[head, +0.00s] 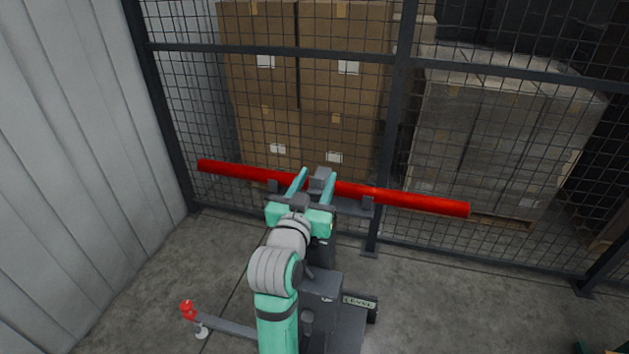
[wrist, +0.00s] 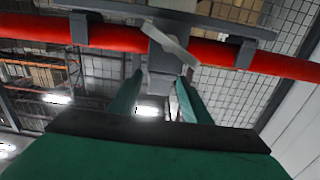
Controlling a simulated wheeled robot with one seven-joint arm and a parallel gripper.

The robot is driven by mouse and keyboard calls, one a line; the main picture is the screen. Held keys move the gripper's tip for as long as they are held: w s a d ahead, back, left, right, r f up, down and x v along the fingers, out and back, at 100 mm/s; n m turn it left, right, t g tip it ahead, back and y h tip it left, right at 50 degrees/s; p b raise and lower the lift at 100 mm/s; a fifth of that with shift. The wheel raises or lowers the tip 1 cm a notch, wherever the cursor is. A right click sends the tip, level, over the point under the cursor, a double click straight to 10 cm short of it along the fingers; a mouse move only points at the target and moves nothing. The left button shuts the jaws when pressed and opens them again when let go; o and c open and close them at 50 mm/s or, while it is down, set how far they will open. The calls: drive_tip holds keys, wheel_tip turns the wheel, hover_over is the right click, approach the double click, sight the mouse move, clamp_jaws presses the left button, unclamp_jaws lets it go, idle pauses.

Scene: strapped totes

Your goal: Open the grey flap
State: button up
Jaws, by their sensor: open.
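A small grey piece (head: 321,179) sits at the middle of a long red bar (head: 420,201), between my fingertips in the head view. In the wrist view a pale grey plate (wrist: 170,44) lies slanted across the bar's dark centre bracket. It may be the grey flap; I cannot tell for sure. My gripper (head: 318,174) is open, its two teal fingers reaching to the bar. In the wrist view the gripper (wrist: 158,78) has an empty gap below the plate. Whether a finger touches it is unclear.
A dark stand (head: 320,290) with a "LEVEL" plate carries the bar. A low arm (head: 228,328) with a red knob (head: 187,309) extends left. A mesh fence (head: 398,130) stands close behind, with stacked boxes (head: 300,60) beyond. Floor is clear at right.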

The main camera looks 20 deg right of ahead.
clamp_jaws()
drive_tip(key=shift+w+a+r, duration=0.1)
drive_tip(key=shift+a+r, duration=0.05)
drive_tip(key=shift+a, duration=0.05)
